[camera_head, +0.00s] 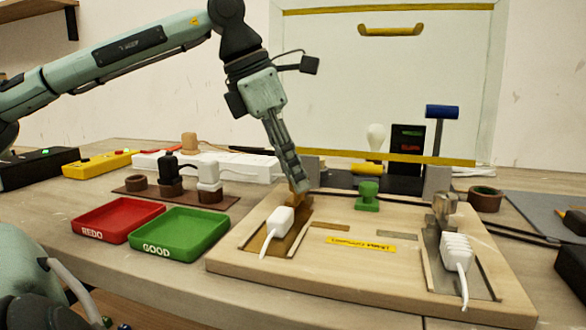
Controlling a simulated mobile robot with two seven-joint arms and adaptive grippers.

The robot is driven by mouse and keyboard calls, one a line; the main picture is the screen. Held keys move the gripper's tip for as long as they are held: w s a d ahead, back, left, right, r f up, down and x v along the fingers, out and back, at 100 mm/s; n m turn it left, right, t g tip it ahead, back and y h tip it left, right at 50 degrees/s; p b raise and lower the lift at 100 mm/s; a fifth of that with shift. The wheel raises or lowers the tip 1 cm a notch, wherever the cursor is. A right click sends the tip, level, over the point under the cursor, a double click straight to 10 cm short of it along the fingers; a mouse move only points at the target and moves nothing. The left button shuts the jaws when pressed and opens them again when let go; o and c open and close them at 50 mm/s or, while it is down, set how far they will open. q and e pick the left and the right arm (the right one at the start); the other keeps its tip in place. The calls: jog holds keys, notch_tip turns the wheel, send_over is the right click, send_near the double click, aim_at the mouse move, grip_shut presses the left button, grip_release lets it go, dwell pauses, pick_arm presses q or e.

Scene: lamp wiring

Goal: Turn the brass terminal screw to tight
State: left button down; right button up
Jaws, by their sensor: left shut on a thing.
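My left gripper (299,182) points down at the back left of a wooden board (330,285). Its fingers are shut on the brass terminal screw, which is mostly hidden by them. Brass-coloured metal (298,201) shows just below the fingertips, behind a white plug-like block with a cord (281,220) in the board's left slot. How far the screw is turned cannot be seen. My right gripper is not in view.
A metal clamp (445,207) and white ribbed connector (456,250) sit at right. Red (118,221) and green (180,236) trays lie left. A bulb (376,136) and blue-topped lever (441,112) stand behind.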

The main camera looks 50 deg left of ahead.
pick_arm(q)
jog(key=c, duration=1.2)
grip_release()
jog(key=shift+a+r, duration=0.1)
jog(key=shift+r, duration=0.45)
notch_tip(320, 180, up, 9)
jog(key=shift+f, duration=0.1)
